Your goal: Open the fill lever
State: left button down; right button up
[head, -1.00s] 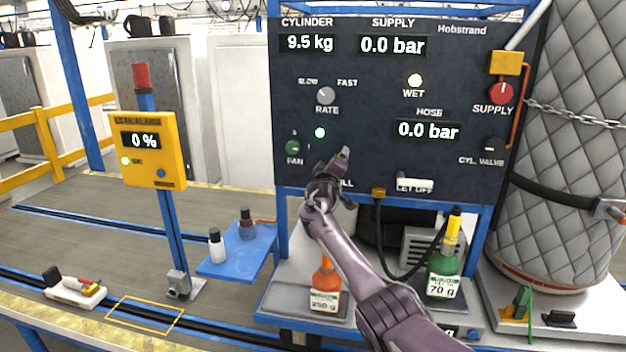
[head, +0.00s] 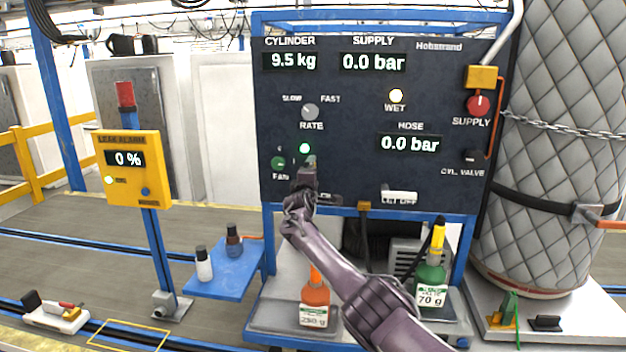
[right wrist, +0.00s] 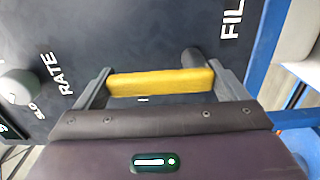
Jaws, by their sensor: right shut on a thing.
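The fill lever (right wrist: 160,83) is a yellow bar between the two fingers of my right gripper in the right wrist view, beside the partly cut-off "FIL" lettering on the dark panel. Both fingers meet its ends, and my right gripper (right wrist: 162,88) is shut on it. In the head view my right gripper (head: 309,165) is at the lower left part of the panel (head: 350,120), below the lit green lamp. There the gripper hides the lever. My left gripper is not in view.
The fan knob (head: 278,163) is just left of the gripper, and the rate knob (head: 310,111) is above it. The white let-off lever (head: 399,195) is to the right. Orange (head: 315,295) and green (head: 431,275) bottles stand below the panel, near my arm.

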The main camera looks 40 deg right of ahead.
dwell(0.4)
jog(key=o, duration=1.1)
jog(key=shift+w+a, duration=0.1)
jog(key=shift+c, duration=0.2)
jog(key=b+v, duration=0.1)
jog(key=v, duration=0.6)
jog(key=shift+s+a, duration=0.25)
jog(key=shift+a, duration=0.05)
